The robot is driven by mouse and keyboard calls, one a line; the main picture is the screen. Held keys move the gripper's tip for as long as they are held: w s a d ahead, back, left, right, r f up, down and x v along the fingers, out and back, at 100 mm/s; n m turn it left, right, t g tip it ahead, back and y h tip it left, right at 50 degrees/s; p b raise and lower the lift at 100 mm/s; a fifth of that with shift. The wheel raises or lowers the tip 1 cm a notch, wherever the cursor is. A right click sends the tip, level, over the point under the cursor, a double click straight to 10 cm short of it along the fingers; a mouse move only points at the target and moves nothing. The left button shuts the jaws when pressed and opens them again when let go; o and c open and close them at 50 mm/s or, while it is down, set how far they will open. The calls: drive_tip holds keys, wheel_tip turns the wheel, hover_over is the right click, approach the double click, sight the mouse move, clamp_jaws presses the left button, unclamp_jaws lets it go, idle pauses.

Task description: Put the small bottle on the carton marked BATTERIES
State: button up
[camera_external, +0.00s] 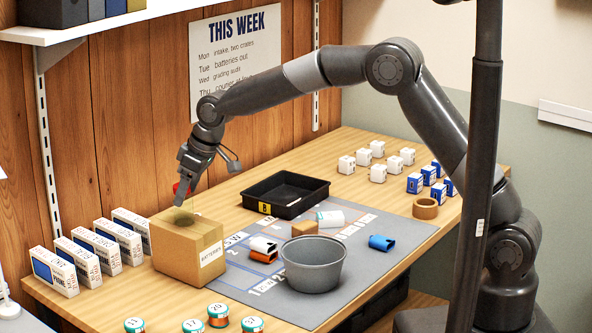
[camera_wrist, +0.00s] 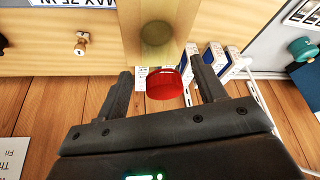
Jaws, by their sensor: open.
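The carton marked BATTERIES (camera_external: 172,262) stands at the left of the table. The small bottle (camera_external: 187,208) has a see-through yellowish body and a red cap. It appears upright on the carton's top, with a dark round spot showing at its base; the cap is partly hidden by my finger. My gripper (camera_external: 182,193) points down over the carton. In the wrist view my open gripper (camera_wrist: 163,88) has one finger on either side of the bottle's red cap (camera_wrist: 165,85), with gaps at both sides. The carton top (camera_wrist: 129,35) lies beyond the cap.
Several white phone boxes (camera_external: 97,250) stand left of the carton. Several round tins (camera_external: 218,315) are in front. A grey mat (camera_external: 237,292) at the right carries a grey bin (camera_external: 314,268) and phones. A black tray (camera_external: 284,194) is behind. A wooden wall stands at the back.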

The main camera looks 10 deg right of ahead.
drive_tip(key=v, duration=0.8)
drive_tip(key=shift+r, duration=0.35)
drive_tip(key=shift+d, duration=0.1)
drive_tip(key=w+d+r+m+t+h, duration=0.1)
drive_tip(key=w+d+r+m, duration=0.15)
drive_tip(key=d, duration=0.95)
drive_tip(key=w+d+r+m+t, duration=0.15)
drive_tip(key=d+r, duration=0.25)
drive_tip(key=d, duration=0.8)
drive_tip(key=w+d+r+m+h, duration=0.1)
drive_tip(key=d+r+m, duration=0.15)
drive_tip(key=d, duration=0.95)
drive_tip(key=s+d+f+m+h, duration=0.1)
drive_tip(key=s+d+f+m, duration=0.1)
drive_tip(key=s+d, duration=0.6)
drive_tip(key=s+d+f+m+t+h, duration=0.1)
drive_tip(key=s+d+f+m, duration=0.2)
drive_tip(key=s+d, duration=0.6)
drive_tip(key=d+m, duration=0.2)
drive_tip(key=d, duration=0.4)
drive_tip(key=shift+d, duration=0.35)
